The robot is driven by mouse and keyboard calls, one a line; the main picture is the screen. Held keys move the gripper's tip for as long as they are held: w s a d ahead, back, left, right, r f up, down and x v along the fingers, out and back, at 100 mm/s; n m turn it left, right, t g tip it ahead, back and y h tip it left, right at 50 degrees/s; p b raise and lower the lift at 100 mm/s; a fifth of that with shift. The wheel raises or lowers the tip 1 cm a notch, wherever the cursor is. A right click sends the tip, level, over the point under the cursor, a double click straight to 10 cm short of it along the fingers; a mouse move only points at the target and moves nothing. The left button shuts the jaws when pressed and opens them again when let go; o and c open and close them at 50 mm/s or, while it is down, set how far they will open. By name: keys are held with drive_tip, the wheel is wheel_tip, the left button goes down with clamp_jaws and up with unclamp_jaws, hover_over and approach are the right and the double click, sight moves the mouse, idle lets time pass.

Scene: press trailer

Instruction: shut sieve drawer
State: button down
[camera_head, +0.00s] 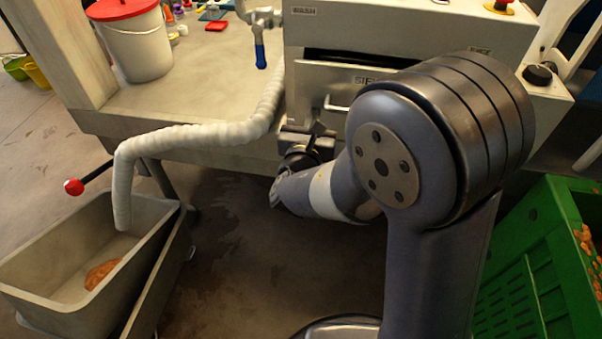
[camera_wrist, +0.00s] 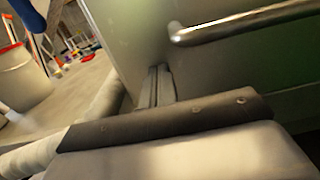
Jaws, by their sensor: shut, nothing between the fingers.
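The sieve drawer (camera_head: 318,88) is in the machine's front, with partly hidden lettering and a bar handle. A dark gap shows above its front panel, so it appears partly out. The handle (camera_head: 337,104) is partly hidden by my arm; in the wrist view the handle (camera_wrist: 240,22) crosses the upper right. My gripper (camera_head: 316,128) is low at the drawer front, below and left of the handle. In the wrist view my gripper (camera_wrist: 160,72) has its fingers together, empty, pointing at the drawer panel (camera_wrist: 225,70). I cannot tell whether the fingertips touch it.
A white bucket with a red lid (camera_head: 136,45) stands on the bench at left. A pale hose (camera_head: 200,136) hangs into a grey trough (camera_head: 60,258). A green crate (camera_head: 540,270) is at right. The floor below the drawer is mostly clear.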

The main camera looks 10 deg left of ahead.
sight(317, 103)
drive_tip(key=w, duration=0.4)
drive_tip(key=shift+w+d+b, duration=0.1)
drive_tip(key=shift+w+b, duration=0.1)
drive_tip(key=shift+b, duration=0.1)
drive_tip(key=shift+w+r, duration=0.2)
drive_tip(key=shift+r, duration=0.1)
drive_tip(key=s, duration=1.1)
drive_tip(key=shift+f+p, duration=0.25)
drive_tip(key=shift+p, duration=0.15)
drive_tip(key=w, duration=1)
drive_tip(key=shift+b, duration=0.4)
